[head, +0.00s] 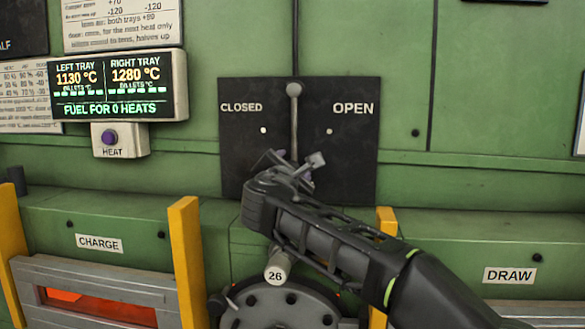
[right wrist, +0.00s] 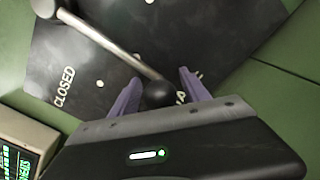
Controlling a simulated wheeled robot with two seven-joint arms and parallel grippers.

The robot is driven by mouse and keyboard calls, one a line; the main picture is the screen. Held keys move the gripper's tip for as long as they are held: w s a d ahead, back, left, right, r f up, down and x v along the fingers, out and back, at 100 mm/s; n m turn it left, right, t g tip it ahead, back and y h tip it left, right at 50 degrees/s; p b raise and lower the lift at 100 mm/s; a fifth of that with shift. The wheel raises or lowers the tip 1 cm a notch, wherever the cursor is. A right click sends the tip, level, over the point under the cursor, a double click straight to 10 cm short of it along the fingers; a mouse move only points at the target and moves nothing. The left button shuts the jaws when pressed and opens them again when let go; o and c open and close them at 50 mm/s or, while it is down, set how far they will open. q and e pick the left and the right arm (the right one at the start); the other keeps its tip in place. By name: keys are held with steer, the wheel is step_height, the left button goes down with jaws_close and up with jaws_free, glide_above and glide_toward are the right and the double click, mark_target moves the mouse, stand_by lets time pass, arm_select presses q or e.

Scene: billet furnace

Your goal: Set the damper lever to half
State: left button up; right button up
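The damper lever (head: 294,120) is a grey rod on a dark plate (head: 350,160) marked CLOSED at left and OPEN at right. It hangs almost straight down from its round pivot at the top, between the two words. In the right wrist view the lever (right wrist: 120,47) ends in a black ball knob (right wrist: 160,94). My right gripper (head: 292,162) is at the lower end of the lever, hiding the knob in the head view. In the wrist view its purple fingers (right wrist: 160,88) are spread either side of the knob, with gaps visible. My left gripper is out of view.
A display (head: 118,87) reads left tray 1130 °C, right tray 1280 °C and fuel for 0 heats. A HEAT box with a purple button (head: 110,137) is below it. Yellow posts (head: 187,255) and a round fitting tagged 26 (head: 277,268) stand below the plate.

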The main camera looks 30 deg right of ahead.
steer(key=shift+s+a, duration=0.3)
steer(key=shift+s, duration=0.1)
steer(key=b+v, duration=0.2)
steer(key=v, duration=0.4)
steer(key=shift+s+a, duration=0.25)
steer(key=shift+s, duration=0.05)
